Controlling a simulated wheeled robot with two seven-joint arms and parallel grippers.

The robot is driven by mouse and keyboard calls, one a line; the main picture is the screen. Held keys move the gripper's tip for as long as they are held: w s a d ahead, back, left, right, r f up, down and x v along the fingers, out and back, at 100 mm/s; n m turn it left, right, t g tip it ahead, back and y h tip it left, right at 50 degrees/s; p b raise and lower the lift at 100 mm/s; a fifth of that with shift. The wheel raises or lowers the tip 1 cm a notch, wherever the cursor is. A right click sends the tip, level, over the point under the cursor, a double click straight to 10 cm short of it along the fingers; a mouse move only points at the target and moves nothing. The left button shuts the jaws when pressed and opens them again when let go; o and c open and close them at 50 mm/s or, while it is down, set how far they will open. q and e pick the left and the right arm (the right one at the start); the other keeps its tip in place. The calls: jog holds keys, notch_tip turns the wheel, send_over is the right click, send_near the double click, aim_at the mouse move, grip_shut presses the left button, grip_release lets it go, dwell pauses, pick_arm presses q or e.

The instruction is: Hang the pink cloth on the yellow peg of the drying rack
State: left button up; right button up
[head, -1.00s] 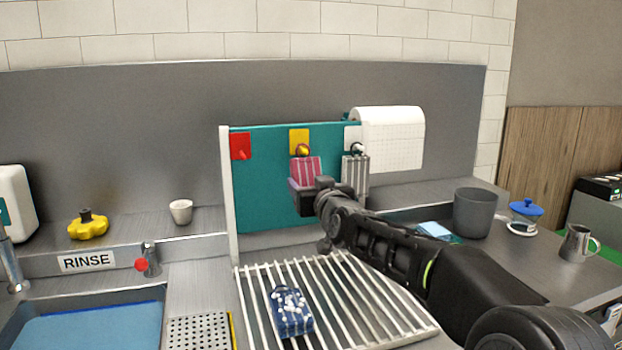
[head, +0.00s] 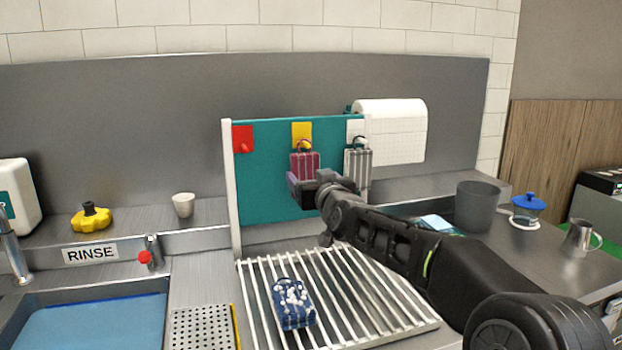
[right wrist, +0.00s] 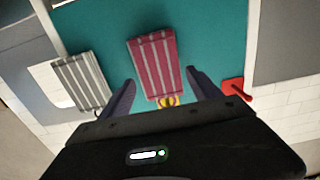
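The pink striped cloth (head: 306,164) hangs upright against the teal board of the drying rack, with its loop at the yellow peg (head: 303,143). In the right wrist view the cloth (right wrist: 154,66) hangs between the fingers, with a gap on each side, and its loop is around the yellow peg (right wrist: 168,101). My right gripper (head: 307,184) is open at the lower part of the cloth; it also shows open in the right wrist view (right wrist: 160,78). The gripper hides the cloth's lower edge in the head view. My left gripper is not in view.
A grey striped cloth (head: 357,162) hangs from the white peg, close on the right. The red peg (head: 244,147) is bare. A blue patterned cloth (head: 293,306) lies on the slatted rack (head: 350,290) below. A grey cup (head: 482,208) stands at right.

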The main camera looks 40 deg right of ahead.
jog(key=shift+o, duration=1.3)
jog(key=shift+s+a+b, duration=0.2)
jog(key=shift+s+b, duration=0.2)
jog(key=shift+s, duration=0.1)
jog(key=b+v, duration=0.2)
jog(key=v, duration=0.4)
jog(key=shift+s, duration=0.35)
jog(key=shift+a, duration=0.1)
